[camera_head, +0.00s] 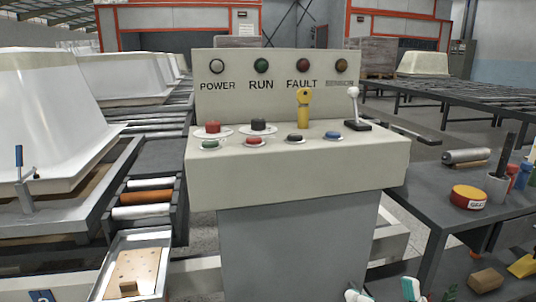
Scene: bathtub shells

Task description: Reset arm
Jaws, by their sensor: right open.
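My right gripper (384,292) shows at the bottom edge, right of the console's lower front. Only its two pale fingertips with teal parts are visible, spread apart with nothing seen between them. The rest of that gripper and its arm are cut off by the frame. My left gripper is not visible. A beige control console (297,165) stands upright in the middle. It has several lamps labelled POWER, RUN, FAULT and SENSOR, several push buttons, a yellow key-like switch (304,106) and a lever with a white knob (353,98).
White tub shells (45,115) rest on supports at the left, near a roller conveyor (147,196). A tray (158,240) holds a wooden board at lower left. The right table (429,197) carries a red-yellow tape roll (468,196) and tools. A wooden block (486,280) lies lower.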

